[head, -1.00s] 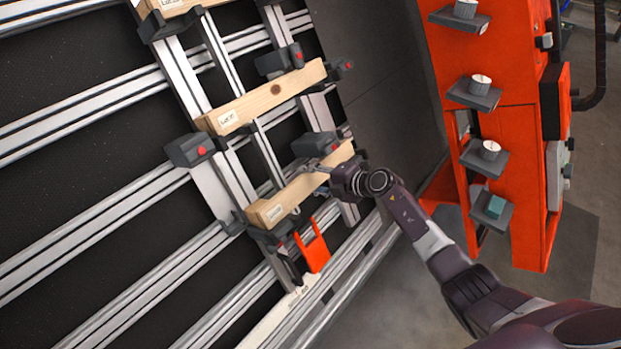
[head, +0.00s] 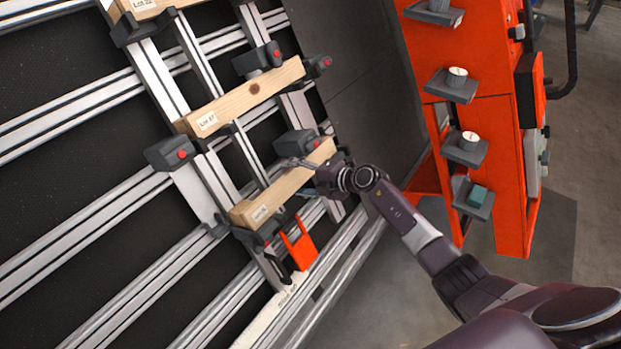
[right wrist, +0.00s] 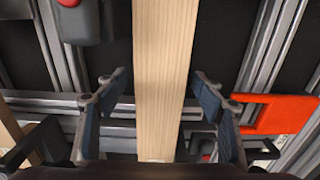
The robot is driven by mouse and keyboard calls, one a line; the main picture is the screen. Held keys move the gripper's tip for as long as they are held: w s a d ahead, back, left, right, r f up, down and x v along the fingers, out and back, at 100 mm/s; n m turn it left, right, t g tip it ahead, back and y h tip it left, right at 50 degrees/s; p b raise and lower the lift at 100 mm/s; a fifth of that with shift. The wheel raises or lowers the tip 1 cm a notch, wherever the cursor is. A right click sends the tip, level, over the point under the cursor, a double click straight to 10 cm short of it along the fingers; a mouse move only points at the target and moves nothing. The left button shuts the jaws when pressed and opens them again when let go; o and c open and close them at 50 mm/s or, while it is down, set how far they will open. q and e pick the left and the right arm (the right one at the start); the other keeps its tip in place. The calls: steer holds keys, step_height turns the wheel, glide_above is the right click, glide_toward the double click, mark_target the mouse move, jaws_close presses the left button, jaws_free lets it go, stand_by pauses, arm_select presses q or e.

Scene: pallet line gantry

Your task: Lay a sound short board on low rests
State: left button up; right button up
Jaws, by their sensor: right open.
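The short board (head: 285,185), pale wood with a paper label at its lower left end, lies across the low dark rests (head: 255,238) of the gantry. In the right wrist view the board (right wrist: 162,75) runs up the middle between the fingers. My right gripper (head: 310,166) is at the board's upper right part. In the right wrist view the right gripper (right wrist: 160,95) is open, one finger on each side with a gap to the board. My left gripper is not in view.
A labelled board with a dark knot (head: 240,97) lies above, and another board (head: 145,8) at the top edge. Dark clamps with red knobs (head: 170,153) stand beside them. An orange bracket (head: 300,245) sits just below. An orange cabinet (head: 465,130) with small shelves stands right.

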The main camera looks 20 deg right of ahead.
steer(key=v, duration=1.1)
steer(key=shift+s+r, duration=0.1)
steer(key=s+d+f+m+h, duration=0.15)
steer(key=s+f+m, duration=0.35)
steer(key=f, duration=0.6)
steer(key=s+f+m+h, duration=0.2)
steer(key=s+f+m, duration=0.35)
steer(key=f, duration=0.55)
steer(key=s+f+m+h, duration=0.2)
steer(key=s+f+m, duration=0.35)
steer(key=f, duration=0.55)
steer(key=s+a+f+m+g, duration=0.1)
steer(key=s+f+m+g, duration=0.25)
steer(key=s+f, duration=1)
steer(key=s+a+f+g, duration=0.1)
steer(key=s+a+g, duration=0.1)
steer(key=s, duration=0.6)
steer(key=s+a+f+m+g, duration=0.1)
steer(key=s+a+f+g, duration=0.1)
steer(key=s, duration=0.6)
steer(key=s+a+f+m+g, duration=0.1)
steer(key=s+a+f+g, duration=0.1)
steer(key=s, duration=0.7)
steer(key=shift+a+f+h, duration=0.15)
steer(key=shift+a+h, duration=0.2)
steer(key=shift+a, duration=0.1)
